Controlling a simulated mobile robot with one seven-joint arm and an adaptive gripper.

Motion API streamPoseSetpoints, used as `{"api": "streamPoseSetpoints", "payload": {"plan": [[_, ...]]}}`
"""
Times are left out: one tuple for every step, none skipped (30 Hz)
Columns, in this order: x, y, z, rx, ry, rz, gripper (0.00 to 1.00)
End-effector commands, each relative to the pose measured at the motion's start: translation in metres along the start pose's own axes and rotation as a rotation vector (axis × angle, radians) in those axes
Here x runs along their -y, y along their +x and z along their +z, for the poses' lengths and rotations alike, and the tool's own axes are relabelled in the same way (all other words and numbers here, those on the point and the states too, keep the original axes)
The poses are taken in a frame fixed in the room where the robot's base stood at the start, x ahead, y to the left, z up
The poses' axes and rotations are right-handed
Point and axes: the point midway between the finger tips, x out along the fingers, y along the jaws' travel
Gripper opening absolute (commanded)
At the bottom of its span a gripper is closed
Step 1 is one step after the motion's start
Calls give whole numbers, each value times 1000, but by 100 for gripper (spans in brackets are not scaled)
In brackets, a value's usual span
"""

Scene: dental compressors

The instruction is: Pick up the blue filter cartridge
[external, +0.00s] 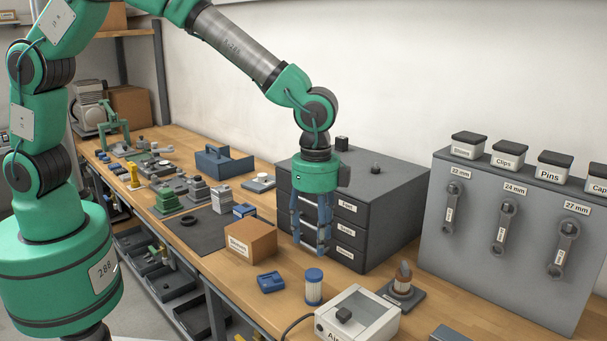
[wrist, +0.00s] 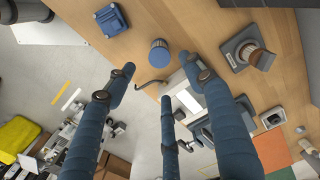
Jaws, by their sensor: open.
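The blue filter cartridge (external: 314,288) stands upright on the wooden bench, with a blue cap and a pale ribbed body. In the wrist view the round blue cap of the cartridge (wrist: 159,52) shows from above, between the ends of two of my fingers. My gripper (external: 311,246) points down with its blue fingers spread and nothing between them. It is above and behind the cartridge in the external view, in front of the dark drawer unit, and apart from the cartridge.
A blue block-like part (external: 270,282) lies left of the cartridge. A white box with a clear lid (external: 356,316) stands close at its right. A cardboard box (external: 250,240) is behind left, and the drawer unit (external: 384,222) is close behind my gripper. A cone-shaped part on a dark base (external: 402,284) is farther right.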

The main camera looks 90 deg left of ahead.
Motion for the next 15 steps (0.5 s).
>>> {"api": "streamPoseSetpoints", "payload": {"plan": [[0, 4, 0, 1, 0, 1, 54], [0, 6, 0, 2, 0, 1, 54], [0, 9, 0, 2, 0, 1, 54], [0, 12, 0, 2, 0, 1, 54], [0, 15, 0, 2, 0, 1, 54], [0, 21, 0, 2, 0, 1, 54], [0, 25, 0, 2, 0, 2, 54], [-1, 30, 1, 3, 0, 2, 54], [-1, 36, 1, 3, 0, 2, 54], [-1, 41, 1, 3, 0, 2, 54], [-1, 45, 1, 2, 0, 2, 54], [-1, 51, 1, 2, 0, 2, 54], [-1, 56, 1, 2, 0, 2, 54], [-1, 60, 1, 3, 0, 2, 54], [-1, 66, 1, 2, 0, 2, 54]]}}
